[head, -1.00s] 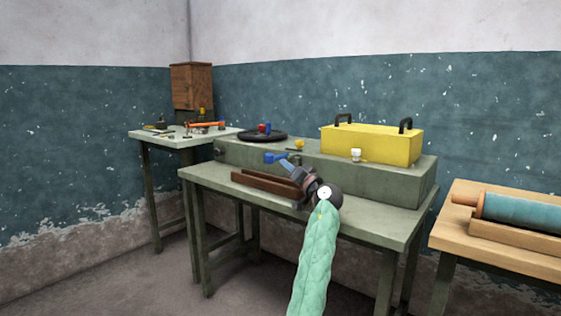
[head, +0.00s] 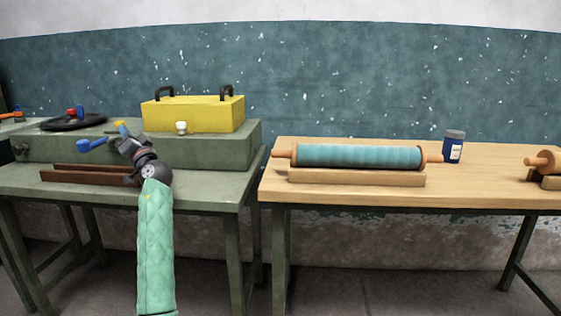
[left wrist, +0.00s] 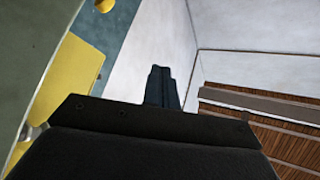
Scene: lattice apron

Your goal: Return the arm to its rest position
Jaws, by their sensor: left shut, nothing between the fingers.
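My left arm, in a green quilted sleeve, comes up from the bottom in the head view, left of centre. Its dark left gripper (head: 124,144) is over the green-grey bench (head: 205,192), close to a brown wooden piece (head: 85,174) and a blue-ended part (head: 92,145). I cannot tell whether it touches them. In the left wrist view the black fingers (left wrist: 161,86) are together with nothing between them. My right gripper is not in view.
A yellow box (head: 195,114) with black handles and a white knob (head: 181,127) are on the raised back of the bench. To the right, a wooden table (head: 345,191) holds a teal roller (head: 358,156) and a blue jar (head: 453,148). A gap separates bench and table.

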